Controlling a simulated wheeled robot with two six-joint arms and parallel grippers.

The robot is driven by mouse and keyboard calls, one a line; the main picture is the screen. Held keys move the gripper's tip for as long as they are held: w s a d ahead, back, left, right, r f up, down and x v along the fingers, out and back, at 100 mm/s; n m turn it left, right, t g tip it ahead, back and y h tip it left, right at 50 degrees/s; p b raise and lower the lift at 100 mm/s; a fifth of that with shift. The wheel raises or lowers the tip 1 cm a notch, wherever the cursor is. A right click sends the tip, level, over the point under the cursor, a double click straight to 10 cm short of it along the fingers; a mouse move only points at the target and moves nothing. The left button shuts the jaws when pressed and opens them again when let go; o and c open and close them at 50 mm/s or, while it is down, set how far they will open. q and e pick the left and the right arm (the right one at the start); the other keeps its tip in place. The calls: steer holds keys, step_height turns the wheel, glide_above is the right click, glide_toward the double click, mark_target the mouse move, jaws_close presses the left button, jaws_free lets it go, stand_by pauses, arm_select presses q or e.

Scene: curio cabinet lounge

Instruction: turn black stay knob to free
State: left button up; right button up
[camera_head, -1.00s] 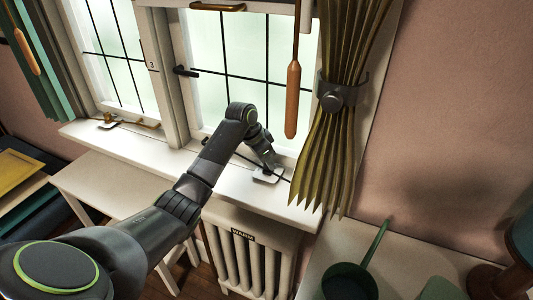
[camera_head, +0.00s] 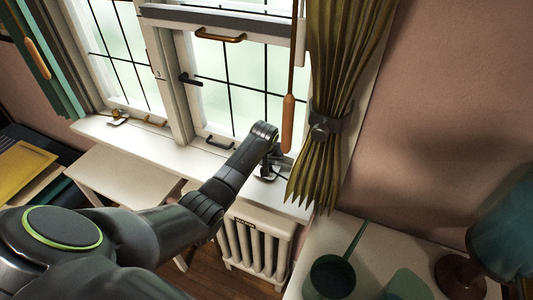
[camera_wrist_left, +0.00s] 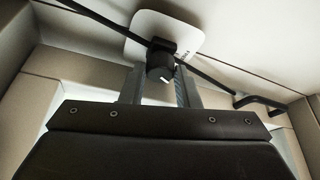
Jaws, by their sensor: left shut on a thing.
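The black stay knob (camera_wrist_left: 160,62) sits in front of a white plate (camera_wrist_left: 168,30) in the left wrist view. It has a small white mark on its end face. A thin black bar (camera_wrist_left: 212,80) runs past it, and the plate carries small dark lettering, partly hidden. My left gripper (camera_head: 270,165) is shut on the knob, with one finger on each side. In the head view it reaches down to the right end of the white windowsill (camera_head: 150,150), where it hides the knob. My right gripper is in neither view.
A gathered olive curtain (camera_head: 345,90) and a hanging wooden pull (camera_head: 288,122) are close to the right of my gripper. A white radiator (camera_head: 255,245) is below the sill. A black window handle (camera_head: 189,79) and a brass fitting (camera_head: 118,117) are further left.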

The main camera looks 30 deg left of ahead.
mark_target(268, 162)
arm_select(q)
steer(key=n, duration=0.1)
steer(key=n+y, duration=0.1)
steer(key=shift+w+d+r+n+p, duration=0.1)
steer(key=shift+r+n+p, duration=0.05)
steer(key=shift+n+p, duration=0.2)
steer(key=shift+n+g+y, duration=0.4)
steer(key=shift+n+g, duration=0.1)
steer(key=shift+n, duration=0.75)
steer(key=o, duration=1)
steer(key=shift+c, duration=0.2)
step_height(268, 162, up, 10)
steer(key=b, duration=0.1)
